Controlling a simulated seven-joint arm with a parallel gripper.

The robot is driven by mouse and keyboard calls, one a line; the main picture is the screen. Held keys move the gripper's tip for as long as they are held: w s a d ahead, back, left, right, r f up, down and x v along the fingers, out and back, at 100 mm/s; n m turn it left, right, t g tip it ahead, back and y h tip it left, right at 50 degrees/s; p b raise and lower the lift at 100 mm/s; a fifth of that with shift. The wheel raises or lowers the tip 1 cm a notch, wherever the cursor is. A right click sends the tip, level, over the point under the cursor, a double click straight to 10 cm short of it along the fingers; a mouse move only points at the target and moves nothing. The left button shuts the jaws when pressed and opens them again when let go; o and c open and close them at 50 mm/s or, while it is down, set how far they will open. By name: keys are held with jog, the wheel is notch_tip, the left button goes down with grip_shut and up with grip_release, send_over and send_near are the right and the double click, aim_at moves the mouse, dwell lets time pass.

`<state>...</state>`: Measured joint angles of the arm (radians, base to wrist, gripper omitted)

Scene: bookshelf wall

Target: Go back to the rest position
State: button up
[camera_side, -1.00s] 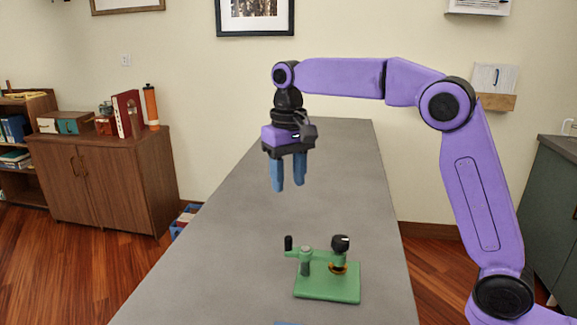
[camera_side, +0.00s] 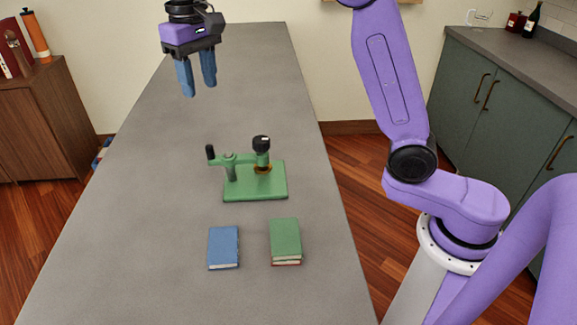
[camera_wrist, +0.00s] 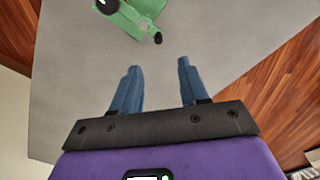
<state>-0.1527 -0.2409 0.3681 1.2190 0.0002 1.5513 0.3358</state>
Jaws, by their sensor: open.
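My gripper (camera_side: 198,90), with two blue fingers, hangs pointing down in the upper left of the side view. Its fingers are apart with nothing between them. It is well above the grey table (camera_side: 90,240), beyond the green crank device (camera_side: 255,180). In the wrist view my gripper (camera_wrist: 156,68) shows its two fingers spread over bare tabletop. Part of the green device (camera_wrist: 128,18) shows at the top edge there, apart from the fingers.
A blue book (camera_side: 223,248) and a green book (camera_side: 285,242) lie on the near part of the table. A brown cabinet (camera_side: 45,125) stands at the left and a green-grey counter (camera_side: 500,90) at the right. The table's far half is clear.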

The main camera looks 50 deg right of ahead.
jog(key=s+d+f+n, duration=0.4)
jog(key=s, duration=0.7)
jog(key=s+d+f+n, duration=0.4)
jog(key=s+f, duration=0.1)
jog(key=s, duration=0.6)
jog(key=s+d+f+n, duration=0.4)
jog(key=s, duration=0.7)
jog(key=shift+s+f, duration=0.25)
jog(key=shift+s, duration=0.15)
